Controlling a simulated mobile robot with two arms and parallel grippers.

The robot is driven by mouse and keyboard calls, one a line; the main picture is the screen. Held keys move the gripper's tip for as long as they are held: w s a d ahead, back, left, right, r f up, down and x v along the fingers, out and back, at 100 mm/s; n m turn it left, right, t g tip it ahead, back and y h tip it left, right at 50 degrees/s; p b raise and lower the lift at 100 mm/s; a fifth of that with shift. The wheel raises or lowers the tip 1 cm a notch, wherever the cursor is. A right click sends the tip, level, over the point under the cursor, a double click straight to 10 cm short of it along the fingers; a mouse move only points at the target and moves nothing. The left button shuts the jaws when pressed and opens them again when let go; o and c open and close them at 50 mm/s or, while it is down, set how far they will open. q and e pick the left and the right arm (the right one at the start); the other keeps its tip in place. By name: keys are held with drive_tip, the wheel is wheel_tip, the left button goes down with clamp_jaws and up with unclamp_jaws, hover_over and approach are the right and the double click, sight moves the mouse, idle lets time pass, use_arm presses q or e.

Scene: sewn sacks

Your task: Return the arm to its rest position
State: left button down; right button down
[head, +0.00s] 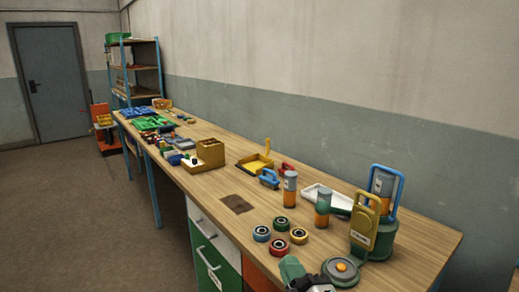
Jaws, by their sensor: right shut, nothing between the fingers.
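My right gripper (297,274) shows at the bottom edge of the head view, over the near edge of the long wooden workbench (205,208). It is shut with nothing seen in it. Most of it and its arm are cut off by the frame. Just right of it in the picture is a grey round object with an orange centre (341,270). My left gripper is out of view.
Several coloured rings (281,223) lie beyond the gripper. Floor (80,210) at left is clear.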

drive_tip(key=s+d+f+m+g+h, duration=0.3)
drive_tip(key=s+d+f+m+g, duration=0.15)
drive_tip(key=f, duration=0.35)
drive_tip(key=s+d+f+m+g+h, duration=0.3)
drive_tip(key=d+f+m+h, duration=0.15)
drive_tip(key=f, duration=0.35)
drive_tip(key=s+d+f+m+g, duration=0.3)
drive_tip(key=s+f+g, duration=0.2)
drive_tip(key=s, duration=0.4)
drive_tip(key=s+d+f+m+g, duration=0.2)
drive_tip(key=s+d+f+g, duration=0.15)
drive_tip(key=s, duration=0.45)
wheel_tip(320, 180, down, 26)
drive_tip(key=g, duration=0.2)
drive_tip(key=s+d+f+g, duration=0.1)
drive_tip(key=s+d+f, duration=0.1)
drive_tip(key=s+f, duration=1.4)
drive_tip(key=shift+s, duration=0.55)
drive_tip(key=shift+d, duration=0.1)
